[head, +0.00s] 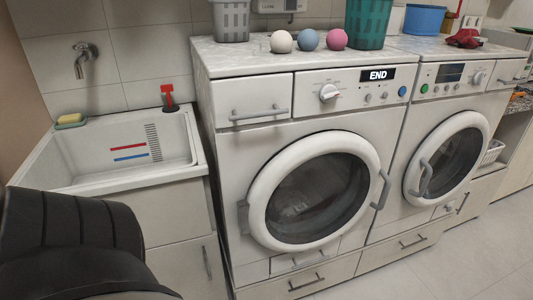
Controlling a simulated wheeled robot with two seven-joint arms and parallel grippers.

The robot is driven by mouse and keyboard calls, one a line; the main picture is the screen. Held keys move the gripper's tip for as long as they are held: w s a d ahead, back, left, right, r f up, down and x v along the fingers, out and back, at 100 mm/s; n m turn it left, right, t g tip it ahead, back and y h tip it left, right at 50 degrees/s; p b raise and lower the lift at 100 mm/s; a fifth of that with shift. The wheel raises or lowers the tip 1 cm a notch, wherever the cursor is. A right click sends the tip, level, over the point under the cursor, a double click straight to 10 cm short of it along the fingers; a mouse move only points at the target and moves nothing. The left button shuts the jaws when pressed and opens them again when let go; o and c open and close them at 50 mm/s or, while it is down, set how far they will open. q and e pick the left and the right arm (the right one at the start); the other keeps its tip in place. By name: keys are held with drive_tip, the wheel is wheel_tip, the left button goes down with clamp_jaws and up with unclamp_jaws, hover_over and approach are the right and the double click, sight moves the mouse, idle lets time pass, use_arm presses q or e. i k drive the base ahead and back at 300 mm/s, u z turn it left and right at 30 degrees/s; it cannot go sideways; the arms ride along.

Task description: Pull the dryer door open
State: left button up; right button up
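Two white front-loading machines stand side by side, and I cannot tell for sure which is the dryer. The left machine (284,88) shows "END" on its display. Its round door (270,170) is closed, with a grey handle (382,189) on the right edge and a hinge on the left. A blurred item shows behind its dark glass. The right machine's round door (482,128) is also closed, with its handle (425,177) on the left. A black part of my arm fills the lower left corner. Neither gripper is in view.
A sink (70,180) with a tap (84,60) and sponge (71,121) is at left. A grey basket (231,21), three balls (308,40), a green basket (367,24), a blue tub (424,20) and a red cloth (465,38) sit on top. The floor at lower right is clear.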

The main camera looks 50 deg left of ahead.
sight(254, 212)
drive_tip(key=u, duration=1.05)
drive_tip(key=i, duration=1)
drive_tip(key=u, duration=0.5)
